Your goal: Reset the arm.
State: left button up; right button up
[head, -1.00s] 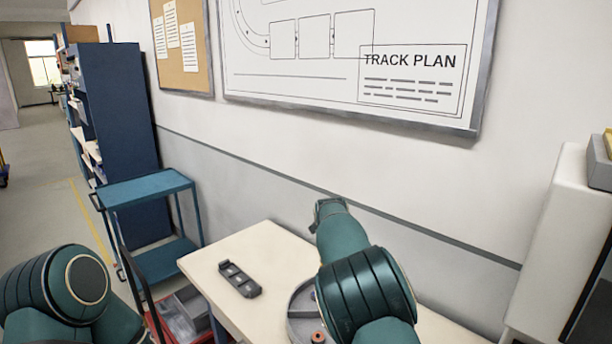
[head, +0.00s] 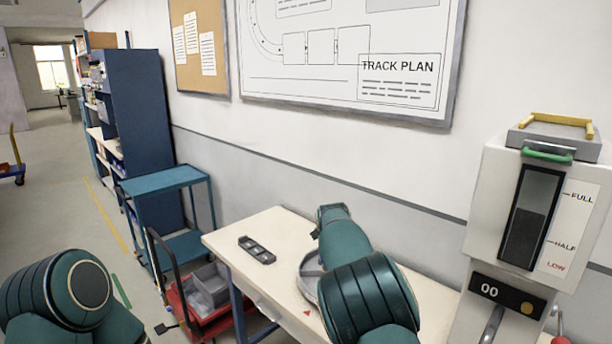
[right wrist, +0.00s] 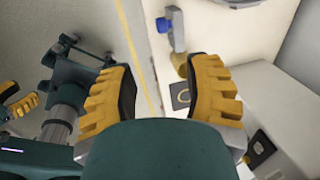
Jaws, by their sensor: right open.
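My right gripper (right wrist: 163,78) shows its two orange ribbed fingers spread apart in the right wrist view, with nothing between them. In the head view, my right arm (head: 365,290) reaches over the pale table (head: 235,235) and its gripper does not show. My left arm (head: 70,295) is at the lower left of the head view, its gripper out of frame. Orange ribbed fingers (right wrist: 20,106) on a dark teal arm, apparently my left gripper, show at the left edge of the right wrist view. They are cut off, so their opening is unclear.
A dark slotted tray (head: 257,250) and a partly hidden round grey piece (head: 310,280) are on the table. A white dispenser (head: 490,190) with a level window stands at the right.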

jog(key=s+d+f+n+y+b, duration=0.1)
jog(key=s+d+f+n, duration=0.15)
jog(key=f, duration=0.55)
jog(key=s+d+f+n+b, duration=0.1)
jog(key=s+d+f+n, duration=0.2)
jog(key=f, duration=0.5)
jog(key=s+d+f+n+g+y+b, duration=0.1)
jog(key=s+d+f+n+b, duration=0.2)
jog(key=s+f+n, duration=0.6)
pick_arm(q)
notch_tip(320, 180, down, 10)
jog(key=b, duration=0.4)
jog(key=shift+s+d, duration=0.15)
jog(key=shift+d, duration=0.1)
pick_arm(e)
jog(key=s+a+f+n+y, duration=0.1)
jog(key=s+a+f+n, duration=0.1)
jog(key=s, duration=0.4)
jog(key=s+a+f+n+t+y, duration=0.1)
jog(key=s+a+f+n, duration=0.1)
jog(key=s+n, duration=0.3)
jog(key=s+a+f+n+y, duration=0.1)
jog(key=s+a+f+n, duration=0.2)
jog(key=s, duration=0.5)
jog(key=shift+s+f+n+y, duration=0.3)
jog(key=shift+f+n, duration=0.05)
jog(key=shift+f, duration=0.1)
